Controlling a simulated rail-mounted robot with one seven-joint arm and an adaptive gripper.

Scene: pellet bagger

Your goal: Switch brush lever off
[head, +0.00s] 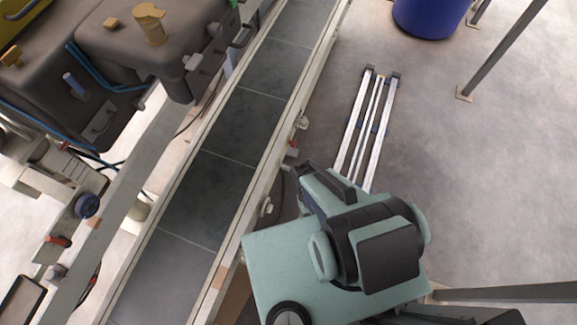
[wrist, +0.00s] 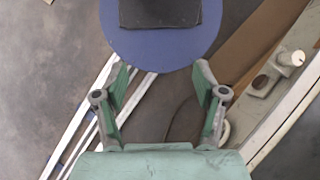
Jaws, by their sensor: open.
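No part in view is clearly marked as the brush lever. In the head view a small red-tipped fitting (head: 292,152) sits on the right side of the conveyor, and a red knob (head: 58,241) sits on the machine at the left. I cannot tell whether either is the lever. My gripper (wrist: 162,76) is open in the wrist view, with nothing between its fingers. A blue round surface (wrist: 125,42) with a dark block on it shows beyond the fingertips. A pale bracket with a white knob (wrist: 290,59) is on the rail to their right.
The conveyor belt (head: 210,188) runs diagonally left of my arm. A silver ladder-like frame (head: 352,130) lies on the floor beyond my arm. A blue barrel (head: 428,18) stands at the top right, near grey posts (head: 503,47). Open floor lies to the right.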

